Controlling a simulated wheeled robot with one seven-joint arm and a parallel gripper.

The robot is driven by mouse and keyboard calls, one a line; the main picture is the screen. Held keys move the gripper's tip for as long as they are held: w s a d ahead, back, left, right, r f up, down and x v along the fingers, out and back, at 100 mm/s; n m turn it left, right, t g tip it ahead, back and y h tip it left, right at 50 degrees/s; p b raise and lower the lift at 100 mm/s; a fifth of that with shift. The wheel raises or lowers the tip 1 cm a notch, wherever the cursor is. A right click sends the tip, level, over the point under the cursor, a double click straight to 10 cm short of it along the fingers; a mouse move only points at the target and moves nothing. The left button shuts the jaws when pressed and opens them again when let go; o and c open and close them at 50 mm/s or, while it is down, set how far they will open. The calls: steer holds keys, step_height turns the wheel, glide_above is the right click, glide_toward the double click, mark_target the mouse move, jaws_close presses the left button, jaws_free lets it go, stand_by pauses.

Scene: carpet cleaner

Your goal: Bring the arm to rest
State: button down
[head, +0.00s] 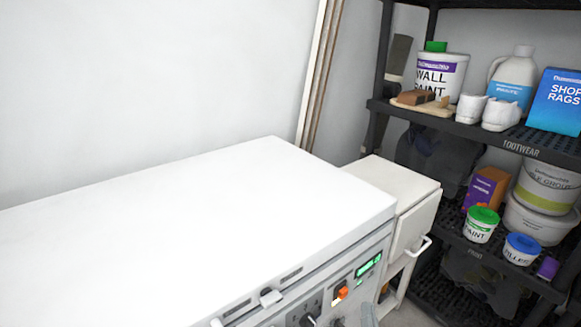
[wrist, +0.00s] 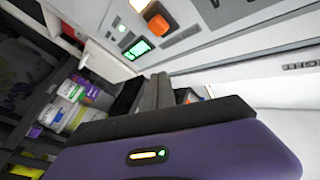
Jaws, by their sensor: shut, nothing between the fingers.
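My gripper (wrist: 157,92) shows in the wrist view, with a purple body and dark grey fingers held together and nothing seen between them. It is in front of a white machine (head: 200,225), whose control panel shows a green display (head: 368,265) and an orange switch (head: 341,292). The display (wrist: 137,49) and the orange switch (wrist: 158,24) also show in the wrist view, beyond the fingertips. I cannot tell whether the gripper touches the machine. Most of my arm is out of view.
A white cabinet (head: 385,190) with a handle stands beside the machine. A black shelf rack (head: 535,143) at the right holds a wall paint tub (head: 438,78), white shoes, a shop rags box (head: 557,103) and several other containers. Wooden poles (head: 322,70) lean on the wall. The machine's top is clear.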

steer(key=s+r+n+g+y, duration=0.1)
steer(key=s+r+n+g, duration=0.3)
steer(key=s, duration=1.7)
steer(key=s+r+n+g+y, duration=0.1)
steer(key=s+r+n, duration=0.35)
steer(key=s, duration=1.55)
step_height(320, 180, up, 13)
steer(key=p, duration=1.2)
steer(key=shift+d+r+m+p, duration=0.15)
steer(key=shift+d+m+p, duration=0.15)
steer(key=shift+d+m, duration=0.15)
